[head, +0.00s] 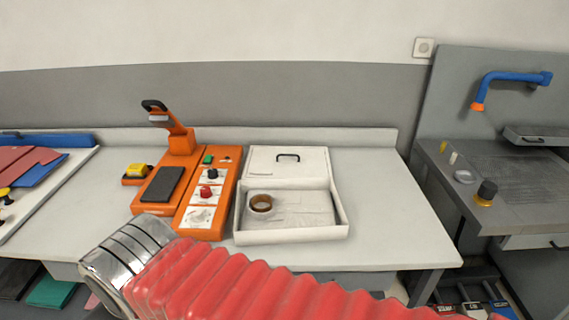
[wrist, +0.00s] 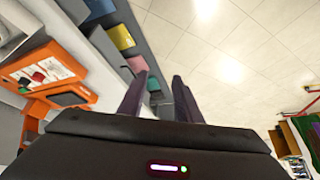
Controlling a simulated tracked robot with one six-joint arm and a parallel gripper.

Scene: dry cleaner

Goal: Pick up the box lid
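The box lid (head: 289,163) is white with a black handle, in the head view. It is at the back of the open white box (head: 292,236), on the counter; whether it is hinged to the box or only rests there, I cannot tell. The box holds a brown tape roll (head: 261,203) and pale sheets. My gripper (wrist: 160,78) shows in the wrist view as two dark fingers apart with nothing between them. It points over the tiled floor, away from the lid. The gripper is not visible in the head view, and the lid cannot be made out in the wrist view.
An orange machine (head: 206,208) with knobs stands just left of the box; it also shows in the wrist view (wrist: 42,72). The white counter (head: 370,200) is clear right of the box. A grey station with a blue arm (head: 512,76) stands at the right.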

